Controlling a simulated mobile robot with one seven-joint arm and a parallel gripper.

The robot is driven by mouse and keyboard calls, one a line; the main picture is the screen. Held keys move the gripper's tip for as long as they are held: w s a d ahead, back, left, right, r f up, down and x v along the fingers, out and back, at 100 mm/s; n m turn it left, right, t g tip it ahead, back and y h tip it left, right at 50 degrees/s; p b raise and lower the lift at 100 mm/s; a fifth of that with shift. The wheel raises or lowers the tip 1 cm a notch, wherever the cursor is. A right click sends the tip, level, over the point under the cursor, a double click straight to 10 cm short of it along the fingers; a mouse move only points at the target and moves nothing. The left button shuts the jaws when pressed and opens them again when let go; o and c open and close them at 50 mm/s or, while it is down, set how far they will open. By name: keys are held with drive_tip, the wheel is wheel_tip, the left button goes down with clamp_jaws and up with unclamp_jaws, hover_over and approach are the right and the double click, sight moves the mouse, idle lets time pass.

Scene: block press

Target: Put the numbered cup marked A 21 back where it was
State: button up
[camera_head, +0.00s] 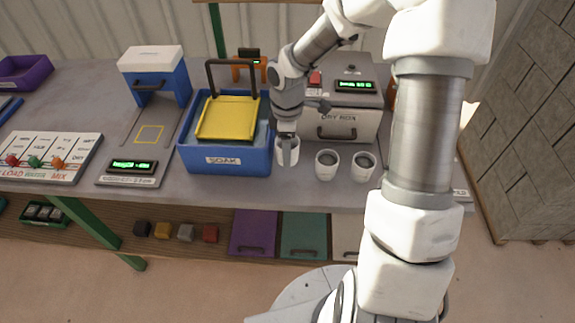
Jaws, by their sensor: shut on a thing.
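My gripper (288,158) is shut on a white cup (281,149) just right of the blue soak tub. The cup looks upright, at or just above the bench top; I cannot tell whether it touches. Its marking is not readable, so I cannot tell if it is A 21. Two more white cups with dark insides stand to its right on the bench, one in the middle (327,172) and one farther right (363,175). Their markings are too small to read.
The blue tub (224,160) marked SOAK, with a yellow handled tray (227,118), stands close left. The DRY BOX (355,122) is behind the cups. The bench front edge is close before them. A panel of coloured levers (45,157) is far left.

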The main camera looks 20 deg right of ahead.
sight(287, 173)
drive_tip(key=shift+f+b, duration=0.35)
drive_tip(key=shift+f, duration=2.65)
drive_tip(key=shift+f, duration=0.1)
drive_tip(key=o, duration=1.6)
drive_tip(key=shift+c, duration=0.2)
wheel_tip(287, 173, up, 12)
drive_tip(key=shift+r+p, duration=0.15)
drive_tip(key=shift+p, duration=0.7)
